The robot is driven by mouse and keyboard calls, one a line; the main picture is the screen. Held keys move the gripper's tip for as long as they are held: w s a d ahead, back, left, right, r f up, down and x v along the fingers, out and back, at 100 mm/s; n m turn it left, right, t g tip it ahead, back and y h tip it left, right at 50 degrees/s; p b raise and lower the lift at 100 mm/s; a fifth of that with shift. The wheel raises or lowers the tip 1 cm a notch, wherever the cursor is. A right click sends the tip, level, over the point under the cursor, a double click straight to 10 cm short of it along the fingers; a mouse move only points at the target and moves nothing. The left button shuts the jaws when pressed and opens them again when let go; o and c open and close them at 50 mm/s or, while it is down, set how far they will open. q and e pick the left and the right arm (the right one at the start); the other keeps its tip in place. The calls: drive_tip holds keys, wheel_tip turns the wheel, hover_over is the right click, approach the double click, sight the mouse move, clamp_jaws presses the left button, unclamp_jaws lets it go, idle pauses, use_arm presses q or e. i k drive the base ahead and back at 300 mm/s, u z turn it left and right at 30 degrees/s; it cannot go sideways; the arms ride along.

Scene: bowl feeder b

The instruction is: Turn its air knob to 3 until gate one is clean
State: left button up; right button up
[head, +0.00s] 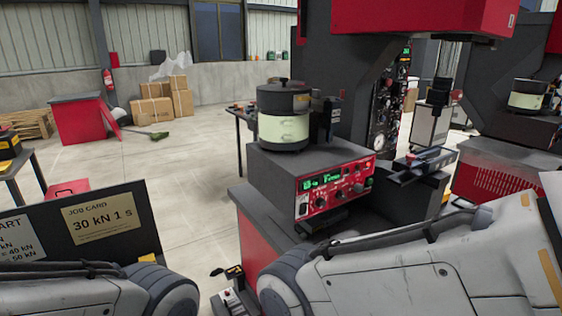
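The bowl feeder (283,130), a dark round bowl with a cream band, sits on a grey housing on the machine bench. Its red control panel (335,188) faces me, with a lit green display (322,180) and several dark knobs (320,203). The labels and knob settings are too small to read, so I cannot tell which is the air knob. I cannot make out gate one. My two arms cross the bottom of the head view, the right one in front of the bench.
A dark feed track (425,160) stands right of the panel. A job card board (100,222) reading "30 kN 1 s" stands at left. A second bowl (527,95) sits at far right.

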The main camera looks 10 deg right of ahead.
sight(357, 188)
drive_tip(key=u, duration=2.05)
drive_tip(key=k, duration=0.95)
drive_tip(key=z, duration=1.6)
drive_tip(key=i, duration=0.5)
drive_tip(key=u, duration=0.1)
